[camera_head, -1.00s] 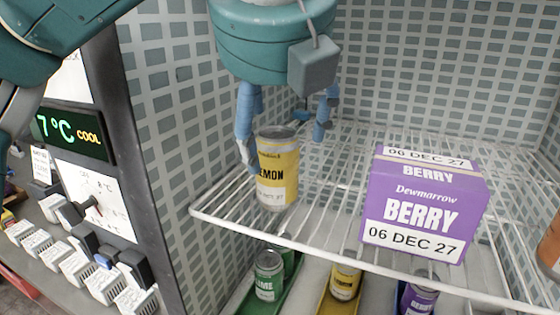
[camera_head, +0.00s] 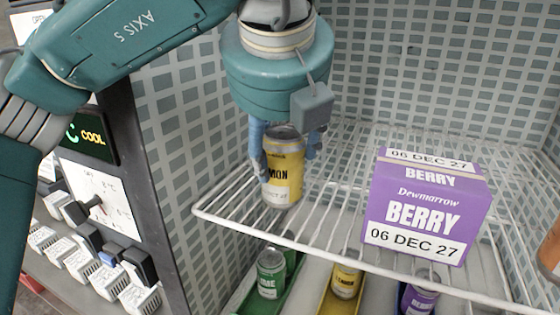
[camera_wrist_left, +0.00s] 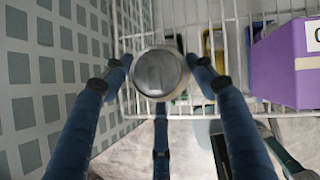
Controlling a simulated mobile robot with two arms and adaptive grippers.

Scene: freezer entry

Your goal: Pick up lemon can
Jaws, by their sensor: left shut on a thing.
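The yellow lemon can (camera_head: 284,177) stands upright at the left end of the white wire shelf in the head view. My left gripper (camera_head: 288,158) reaches down over it from above, with its blue fingers around the can's sides. In the left wrist view the can's round silver top (camera_wrist_left: 159,73) sits between the fingertips of my left gripper (camera_wrist_left: 160,85), which is shut on it. The can's lower end appears to be at shelf height. My right gripper is not in view.
A purple berry box (camera_head: 425,207) stands on the wire shelf (camera_head: 335,228) to the right. Below are a green lime can (camera_head: 270,273), another yellow can (camera_head: 346,281) and a purple can (camera_head: 419,297) in coloured trays. A control panel (camera_head: 100,190) is at the left.

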